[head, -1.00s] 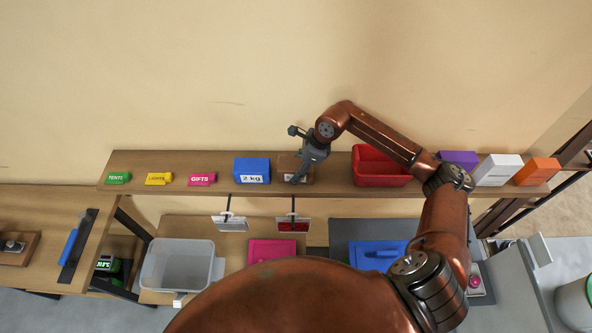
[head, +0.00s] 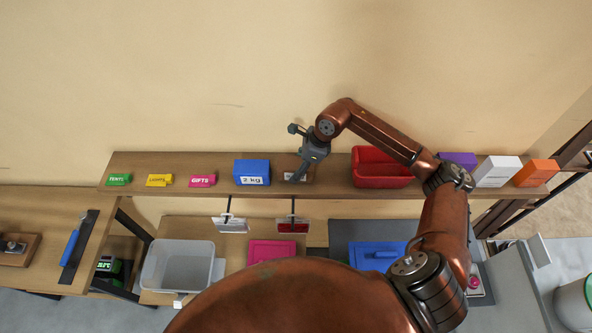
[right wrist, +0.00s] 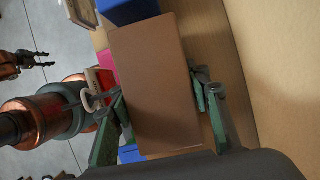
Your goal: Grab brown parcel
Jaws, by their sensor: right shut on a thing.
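The brown parcel (head: 308,175) stands on the wall shelf (head: 215,190), just right of the blue 2 kg box (head: 252,170). A white label shows on its front. My right gripper (head: 298,175) reaches over it from above and hides part of it. In the right wrist view the parcel (right wrist: 155,85) fills the space between the green fingers, one on each side, and the gripper is shut on it. My left gripper (right wrist: 47,60) shows small at the left of the right wrist view, its fingers apart and empty; it is out of the head view.
A red bin (head: 382,168) stands right of the parcel. Purple (head: 457,160), white (head: 497,171) and orange (head: 537,173) boxes stand farther right. Tents, lights and gifts signs (head: 203,181) are at the left. Two tags (head: 292,224) hang below the shelf. A clear tub (head: 178,266) sits lower.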

